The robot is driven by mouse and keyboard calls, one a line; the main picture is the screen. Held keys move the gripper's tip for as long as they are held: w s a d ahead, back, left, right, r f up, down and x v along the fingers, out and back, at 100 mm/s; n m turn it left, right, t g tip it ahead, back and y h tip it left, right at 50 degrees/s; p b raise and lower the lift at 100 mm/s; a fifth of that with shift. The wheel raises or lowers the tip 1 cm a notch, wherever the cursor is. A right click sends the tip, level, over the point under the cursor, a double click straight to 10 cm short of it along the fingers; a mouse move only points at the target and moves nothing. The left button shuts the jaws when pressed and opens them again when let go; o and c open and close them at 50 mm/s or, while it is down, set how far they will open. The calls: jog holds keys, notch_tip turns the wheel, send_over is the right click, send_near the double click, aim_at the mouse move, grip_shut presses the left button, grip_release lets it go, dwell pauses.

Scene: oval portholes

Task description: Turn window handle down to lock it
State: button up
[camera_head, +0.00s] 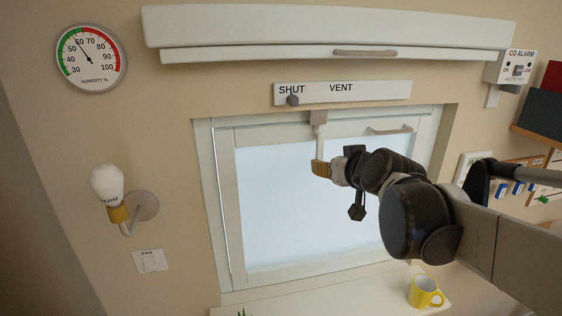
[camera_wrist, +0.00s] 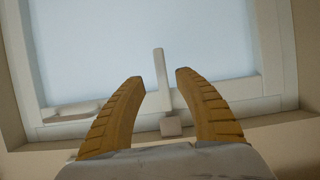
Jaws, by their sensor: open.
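The window handle (camera_head: 319,143) sits at the top middle of the window frame. It has a grey base and a pale lever that hangs down from it. My gripper (camera_head: 320,168) is at the lever's lower end in the head view, with its yellow fingers partly hiding the tip. In the wrist view, the lever (camera_wrist: 160,75) shows between the two open fingers of my gripper (camera_wrist: 159,77), with a gap on each side. The grey base (camera_wrist: 171,126) also shows between them. I cannot tell how deep the lever sits between the fingers.
A SHUT/VENT slider strip (camera_head: 375,91) is above the window. A grab bar (camera_head: 390,130) is on the frame to the right. A yellow mug (camera_head: 425,292) stands on the sill at lower right. A lamp (camera_head: 108,185) is on the left wall.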

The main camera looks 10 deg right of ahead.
jog(key=shift+v, duration=2.15)
jog(key=s+a+f+g+b, duration=0.2)
jog(key=s+f+b, duration=0.4)
jog(key=f, duration=0.9)
jog(key=s+a+f+g+b, duration=0.2)
jog(key=s+f+b, duration=0.4)
jog(key=f+b, duration=0.7)
jog(key=s+a+f+g+b, duration=0.2)
jog(key=s+f+b, duration=0.5)
jog(key=f, duration=1.1)
jog(key=a+b, duration=0.1)
jog(key=b, duration=0.1)
jog(key=shift+f+g+b, duration=0.15)
jog(key=shift+g+b, duration=0.15)
jog(key=shift+b, duration=0.05)
